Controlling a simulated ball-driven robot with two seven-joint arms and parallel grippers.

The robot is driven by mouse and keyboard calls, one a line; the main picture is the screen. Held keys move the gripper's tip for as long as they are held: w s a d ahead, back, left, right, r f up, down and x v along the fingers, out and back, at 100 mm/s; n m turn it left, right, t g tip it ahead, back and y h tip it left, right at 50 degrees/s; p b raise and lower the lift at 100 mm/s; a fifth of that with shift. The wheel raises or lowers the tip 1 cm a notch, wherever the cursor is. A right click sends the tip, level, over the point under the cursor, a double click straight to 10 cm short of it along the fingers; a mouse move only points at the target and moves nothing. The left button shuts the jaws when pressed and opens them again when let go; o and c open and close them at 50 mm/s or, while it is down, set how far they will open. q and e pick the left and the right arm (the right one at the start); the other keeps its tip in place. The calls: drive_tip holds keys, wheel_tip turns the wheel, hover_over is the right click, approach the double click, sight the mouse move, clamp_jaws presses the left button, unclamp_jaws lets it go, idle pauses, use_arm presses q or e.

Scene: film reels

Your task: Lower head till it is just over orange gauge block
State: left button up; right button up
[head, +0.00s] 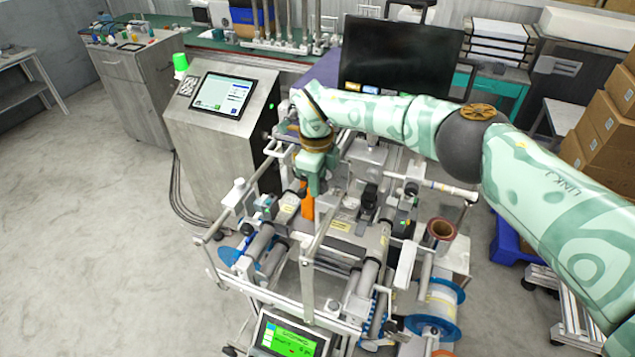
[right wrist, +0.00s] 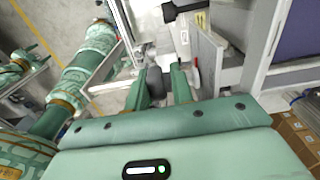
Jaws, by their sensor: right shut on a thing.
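The orange gauge block (head: 307,205) stands upright on the machine in the head view, just below and slightly left of my right gripper (head: 315,184). In the right wrist view, my right gripper (right wrist: 163,78) has its two green fingers closed around a dark grey piece (right wrist: 155,81). I cannot tell for certain that this piece is the head, nor its gap above the block. The gauge block does not show clearly in the wrist view.
The machine's white rails (head: 308,262) and rollers (head: 370,275) surround the work spot. A control cabinet with a screen (head: 222,95) stands at left. A brown-rimmed roll (head: 441,230) and a blue-flanged reel (head: 438,305) are at right. The floor at left is clear.

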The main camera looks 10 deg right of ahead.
drive_tip(key=shift+a+r, duration=0.1)
drive_tip(key=shift+r, duration=0.05)
drive_tip(key=o, duration=0.8)
drive_tip(key=shift+s, duration=0.1)
drive_tip(key=shift+s+r, duration=0.1)
drive_tip(key=shift+s, duration=0.2)
drive_tip(key=shift+w, duration=0.2)
wheel_tip(320, 180, up, 16)
drive_tip(key=b, duration=0.1)
drive_tip(key=shift+w+b, duration=0.15)
drive_tip(key=shift+b, duration=0.15)
